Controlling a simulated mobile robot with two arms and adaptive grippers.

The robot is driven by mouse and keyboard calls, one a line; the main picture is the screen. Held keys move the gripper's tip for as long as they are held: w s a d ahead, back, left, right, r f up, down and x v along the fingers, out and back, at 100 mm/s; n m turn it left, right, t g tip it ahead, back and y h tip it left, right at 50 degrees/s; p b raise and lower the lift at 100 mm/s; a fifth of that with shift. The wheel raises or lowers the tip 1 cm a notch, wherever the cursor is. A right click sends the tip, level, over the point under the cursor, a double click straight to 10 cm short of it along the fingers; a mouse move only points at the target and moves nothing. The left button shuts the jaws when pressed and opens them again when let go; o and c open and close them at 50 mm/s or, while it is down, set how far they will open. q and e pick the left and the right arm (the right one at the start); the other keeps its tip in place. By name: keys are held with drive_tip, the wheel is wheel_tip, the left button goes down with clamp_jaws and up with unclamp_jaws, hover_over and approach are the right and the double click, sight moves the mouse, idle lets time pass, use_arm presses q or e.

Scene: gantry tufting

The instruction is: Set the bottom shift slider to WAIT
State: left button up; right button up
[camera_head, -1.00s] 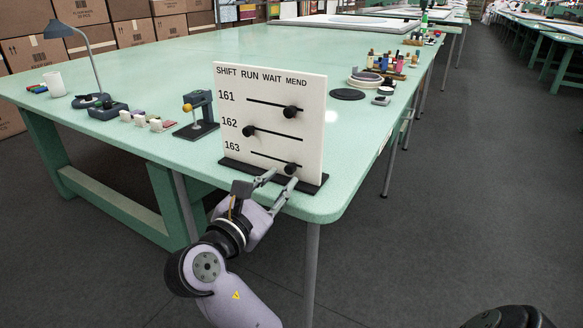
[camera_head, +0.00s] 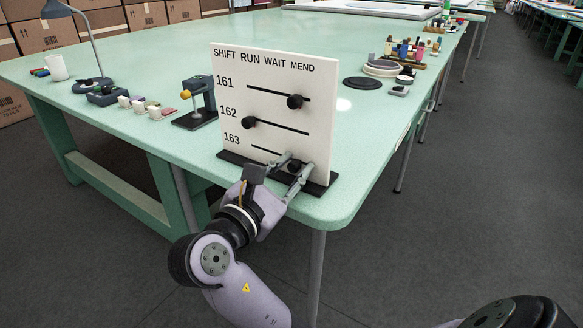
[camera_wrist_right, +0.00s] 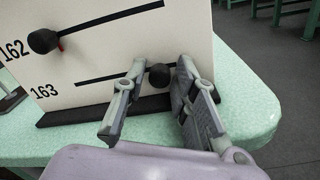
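A white shift board (camera_head: 290,77) stands upright near the table corner, with columns RUN, WAIT, MEND and rows 161, 162, 163. The bottom slider's black knob (camera_head: 294,166) is near the right end of row 163, toward the MEND side; it also shows in the right wrist view (camera_wrist_right: 159,75). My right gripper (camera_head: 296,163) is open, its fingertips on either side of this knob. The right wrist view shows a gap at the left finger; contact at the right finger is unclear. Row 161's knob (camera_head: 294,102) is right; row 162's knob (camera_head: 249,122) is left. My left gripper is out of view.
The board's black base (camera_head: 234,159) rests on the green table (camera_head: 130,60). Round items and spools (camera_head: 383,67) lie behind right. The table in front of the board is narrow.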

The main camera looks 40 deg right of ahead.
clamp_jaws()
idle(0.7)
